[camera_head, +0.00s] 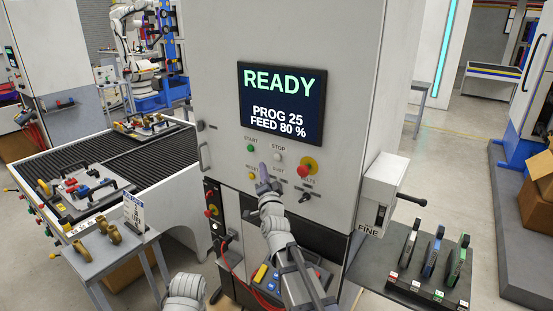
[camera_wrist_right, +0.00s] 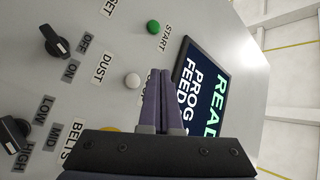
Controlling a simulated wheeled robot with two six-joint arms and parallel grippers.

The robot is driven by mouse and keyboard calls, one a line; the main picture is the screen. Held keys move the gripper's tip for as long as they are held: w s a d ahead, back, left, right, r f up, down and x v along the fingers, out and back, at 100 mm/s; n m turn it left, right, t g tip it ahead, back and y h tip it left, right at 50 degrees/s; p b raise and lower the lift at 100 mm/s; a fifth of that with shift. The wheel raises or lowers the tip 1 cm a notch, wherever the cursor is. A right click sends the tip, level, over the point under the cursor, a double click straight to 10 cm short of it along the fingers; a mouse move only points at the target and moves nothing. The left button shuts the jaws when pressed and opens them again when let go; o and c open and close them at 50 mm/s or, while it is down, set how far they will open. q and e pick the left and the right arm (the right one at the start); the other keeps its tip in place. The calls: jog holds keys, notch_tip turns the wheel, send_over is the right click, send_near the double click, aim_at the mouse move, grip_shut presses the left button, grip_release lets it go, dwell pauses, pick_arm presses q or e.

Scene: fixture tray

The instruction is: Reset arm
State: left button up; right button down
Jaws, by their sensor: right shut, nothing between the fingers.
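My right gripper (camera_head: 263,178) is shut and empty in front of the control panel of a white machine cabinet (camera_head: 215,85). Its fingers (camera_wrist_right: 163,85) show in the wrist view, held together and partly covering a label. Whether the tips touch the panel I cannot tell. A grey arm part of mine shows at the bottom of the head view; my left gripper is out of view.
The screen (camera_head: 281,105) reads READY, PROG 25, FEED 80 %. A red knob (camera_head: 307,166) and black selector knobs (camera_wrist_right: 55,41) sit close by. A fixture tray (camera_head: 85,190) lies on the left bed.

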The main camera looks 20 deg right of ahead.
dwell(0.5)
jog(key=s+a+f+n+g+y+b, duration=0.25)
jog(key=s+a+f+n+g, duration=0.25)
jog(key=a+f, duration=0.45)
jog(key=s+a+f+n+g+y+b, duration=0.25)
jog(key=s+a+f+n+g, duration=0.35)
jog(key=f, duration=0.7)
jog(key=s+f+n+g+h, duration=0.1)
jog(key=s+f+n+g, duration=0.1)
jog(key=s, duration=0.5)
jog(key=s+f+n+g+h+b, duration=0.1)
jog(key=s+f+n+g, duration=0.1)
jog(key=s+f+g, duration=0.2)
jog(key=s+f+n+g+h+b, duration=0.1)
jog(key=s+f, duration=0.4)
jog(key=s, duration=0.7)
jog(key=n+g, duration=0.1)
jog(key=g, duration=0.1)
jog(key=shift+a+f+g+h, duration=0.2)
jog(key=shift+f+g+h, duration=0.1)
jog(key=shift+f+g, duration=0.1)
